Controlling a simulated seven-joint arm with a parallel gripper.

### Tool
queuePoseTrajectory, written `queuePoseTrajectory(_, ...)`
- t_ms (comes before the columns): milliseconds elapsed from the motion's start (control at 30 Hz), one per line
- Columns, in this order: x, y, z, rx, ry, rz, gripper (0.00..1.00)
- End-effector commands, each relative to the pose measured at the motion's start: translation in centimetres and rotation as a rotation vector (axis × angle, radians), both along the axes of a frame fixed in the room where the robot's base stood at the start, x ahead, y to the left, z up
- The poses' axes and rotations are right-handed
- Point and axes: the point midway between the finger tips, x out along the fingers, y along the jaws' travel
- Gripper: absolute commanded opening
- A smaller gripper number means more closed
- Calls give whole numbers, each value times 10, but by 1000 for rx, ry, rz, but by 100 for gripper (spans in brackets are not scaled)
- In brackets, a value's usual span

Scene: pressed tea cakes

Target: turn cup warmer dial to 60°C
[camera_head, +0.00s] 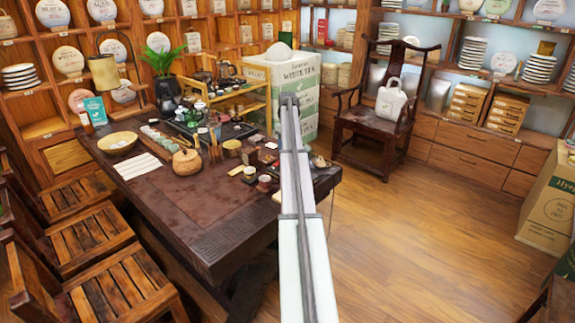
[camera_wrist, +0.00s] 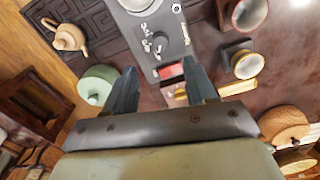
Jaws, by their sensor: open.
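In the wrist view the cup warmer (camera_wrist: 143,21) is a dark grey slab with a pale round plate at its top edge. Its dial (camera_wrist: 161,41) looks like a dark knob among white markings, too small to read; which mark it points to I cannot tell. My gripper (camera_wrist: 160,80) is open and empty. Its two fingers point toward the warmer's lower end, with the dial beyond the tips and roughly between them. In the head view my arm reaches over the table's right end; the fingers are not distinct, and I cannot pick out the warmer there.
A red block (camera_wrist: 170,71) shows between the fingers. A pale green lidded pot (camera_wrist: 97,84) is by the left finger, a gold-rimmed cup (camera_wrist: 246,65) right of the right finger. A small brown teapot (camera_wrist: 69,38) is at upper left. The dark table (camera_head: 190,210) is clear near its front.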

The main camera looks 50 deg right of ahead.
Motion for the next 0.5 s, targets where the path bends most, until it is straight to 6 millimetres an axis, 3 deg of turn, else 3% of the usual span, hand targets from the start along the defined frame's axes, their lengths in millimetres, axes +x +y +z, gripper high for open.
queuePoseTrajectory(200, 0, 1, -41, 1, 0, 0, 56)
queuePoseTrajectory(500, 0, 0, -81, 1, 0, 0, 56)
